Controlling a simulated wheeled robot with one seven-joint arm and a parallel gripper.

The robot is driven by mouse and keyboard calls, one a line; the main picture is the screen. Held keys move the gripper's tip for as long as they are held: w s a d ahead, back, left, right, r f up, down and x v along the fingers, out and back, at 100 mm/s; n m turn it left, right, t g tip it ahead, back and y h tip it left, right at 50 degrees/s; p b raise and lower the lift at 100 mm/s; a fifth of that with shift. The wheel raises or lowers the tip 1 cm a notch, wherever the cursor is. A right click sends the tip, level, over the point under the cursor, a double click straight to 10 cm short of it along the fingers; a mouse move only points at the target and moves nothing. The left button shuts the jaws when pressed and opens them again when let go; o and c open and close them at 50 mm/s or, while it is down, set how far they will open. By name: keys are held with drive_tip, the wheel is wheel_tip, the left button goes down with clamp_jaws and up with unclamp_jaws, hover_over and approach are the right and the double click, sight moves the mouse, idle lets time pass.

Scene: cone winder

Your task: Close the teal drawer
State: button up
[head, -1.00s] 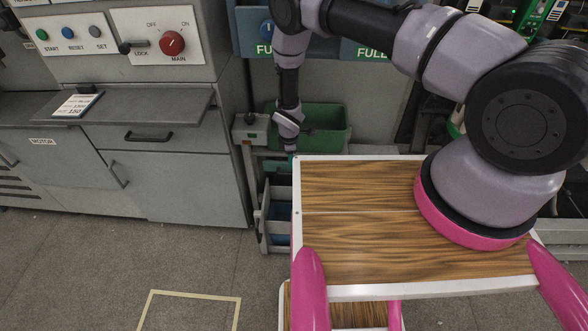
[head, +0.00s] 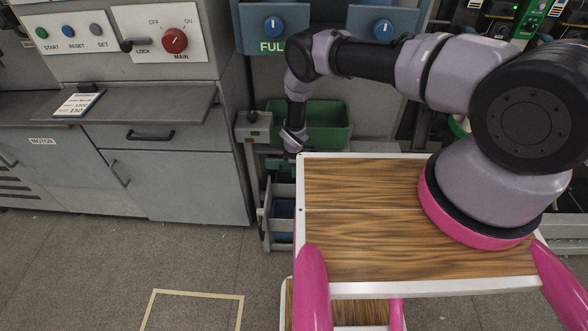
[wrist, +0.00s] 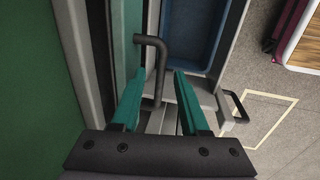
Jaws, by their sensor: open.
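In the wrist view, a narrow teal panel (wrist: 127,45), which looks like the teal drawer's front, stands left of centre. A dark bent bar handle (wrist: 153,65) projects beside it. My gripper (wrist: 158,75) has two teal fingers, spread open, with the handle lying between them in the picture; I cannot tell whether they touch it. In the head view, my gripper is low, at the grey stand under the green bin, and its fingertips are hard to make out. A teal part (head: 274,165) shows there. How far the drawer stands out is unclear.
A green bin (head: 330,125) sits above the stand. A grey tray with a blue inside (wrist: 195,35) and a black handle (wrist: 235,106) lies lower, right of my fingers. A grey cabinet (head: 185,185) stands left. The floor with a yellow outline (head: 195,295) is clear.

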clamp_jaws()
idle(1.5)
